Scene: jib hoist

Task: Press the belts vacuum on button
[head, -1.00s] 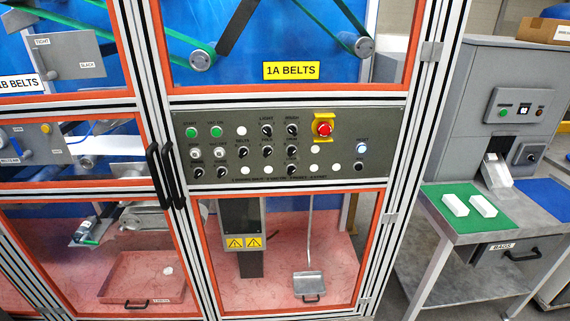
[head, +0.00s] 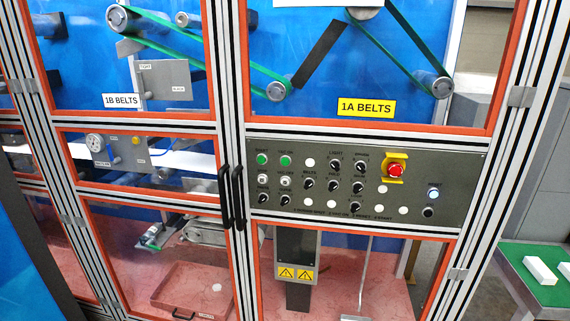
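A dark grey control panel (head: 440,190) is set in the machine's frame, right of centre in the head view. On its top row at the left are two green buttons. The left one (head: 261,159) is marked START, and the right one, the vacuum on button (head: 286,160), carries a small label that seems to read VAC ON. Black and white buttons and several black knobs sit below and beside them. A yellow sign above reads 1A BELTS (head: 366,107). My gripper is not in view.
A red emergency stop (head: 395,170) on a yellow plate and a lit bluish white button (head: 433,194) are on the panel's right side. Black door handles (head: 232,197) stick out just left of the panel. A green-topped bench (head: 525,262) stands at lower right.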

